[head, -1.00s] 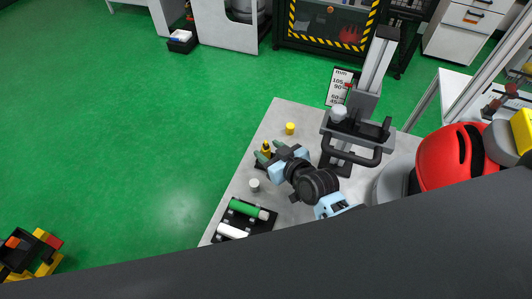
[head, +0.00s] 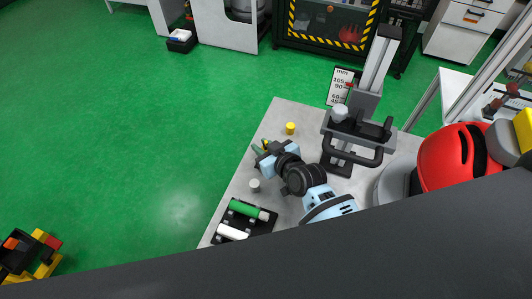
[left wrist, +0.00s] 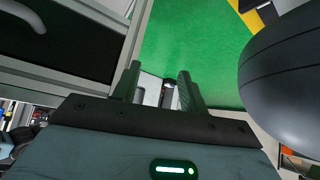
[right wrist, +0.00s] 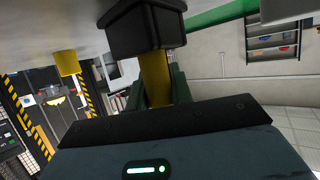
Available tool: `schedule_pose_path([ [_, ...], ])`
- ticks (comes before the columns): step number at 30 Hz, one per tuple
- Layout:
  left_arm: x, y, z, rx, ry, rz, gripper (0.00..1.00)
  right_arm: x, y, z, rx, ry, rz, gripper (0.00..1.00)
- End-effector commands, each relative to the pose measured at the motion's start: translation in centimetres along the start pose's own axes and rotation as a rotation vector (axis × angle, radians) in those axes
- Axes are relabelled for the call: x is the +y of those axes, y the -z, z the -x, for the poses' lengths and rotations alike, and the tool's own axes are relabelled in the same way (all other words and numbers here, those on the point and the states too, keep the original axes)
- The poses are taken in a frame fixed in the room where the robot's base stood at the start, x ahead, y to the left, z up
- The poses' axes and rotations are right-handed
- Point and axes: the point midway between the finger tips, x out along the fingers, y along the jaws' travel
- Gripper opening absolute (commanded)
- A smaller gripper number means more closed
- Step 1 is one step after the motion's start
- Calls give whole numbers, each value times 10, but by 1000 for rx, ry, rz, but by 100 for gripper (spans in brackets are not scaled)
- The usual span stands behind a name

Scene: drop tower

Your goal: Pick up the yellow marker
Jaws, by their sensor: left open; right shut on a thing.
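The yellow marker (right wrist: 155,78) shows in the right wrist view between the fingers of my right gripper (right wrist: 158,84), which is shut on it. The marker's far end meets a black holder (right wrist: 145,30); I cannot tell whether it is still seated there. In the head view my right gripper (head: 262,147) is low over the left part of the table, and it largely hides the marker. My left gripper (left wrist: 160,82) shows only in its own wrist view, open and empty, away from the marker.
On the grey table (head: 285,112) stand a short yellow cylinder (head: 290,128), a small white cylinder (head: 254,186) and a black tray (head: 262,227) with a green tube (head: 245,208). A drop tower (head: 375,65) with a black handle stands right of my right gripper.

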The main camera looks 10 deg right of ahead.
Motion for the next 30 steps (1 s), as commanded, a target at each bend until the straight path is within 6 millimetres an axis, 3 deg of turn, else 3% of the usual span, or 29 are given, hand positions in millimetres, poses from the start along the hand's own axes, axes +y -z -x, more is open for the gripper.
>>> schedule_pose_path([
  [11, 0, 2, 0, 4, 0, -2, 43, 0, 7, 3, 1, 1, 0, 5],
  [18, -1, 10, 2, 17, 2, -3, 43, 0, 36, 14, 4, 0, 2, 5],
  [30, -1, 8, 2, 14, 2, -3, 43, -26, 8, 86, -4, 2, 0, 5],
])
